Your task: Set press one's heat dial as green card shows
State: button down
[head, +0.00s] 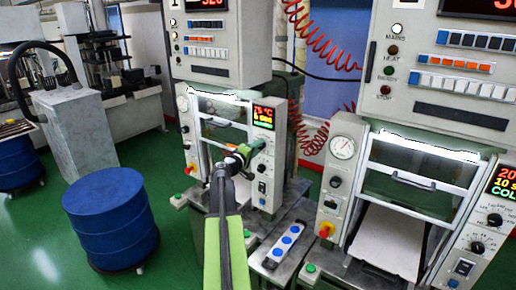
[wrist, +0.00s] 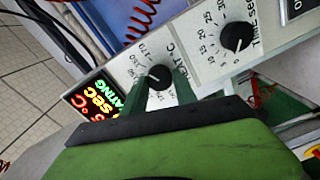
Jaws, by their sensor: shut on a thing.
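Press one (head: 215,125) stands left of centre in the head view, a "1" at its top. Its lit display (head: 263,117) shows red, yellow and green text; it also shows in the wrist view (wrist: 90,103), where the green word ends in "ATING". The black heat dial (wrist: 159,77) lies between the two green fingertips of my gripper (wrist: 163,87), which are shut on it. I see no green card.
The time dial (wrist: 236,37) sits next to the heat dial on the same panel. A second press (head: 400,165) with its own display and dials stands at the right. A blue drum (head: 110,215) stands on the green floor at left. Red coiled hoses hang between the presses.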

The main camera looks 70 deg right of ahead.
dwell(0.3)
jog(key=c, duration=1)
grip_release()
jog(key=shift+o, duration=0.2)
jog(key=v, duration=1.7)
jog(key=shift+a, duration=0.2)
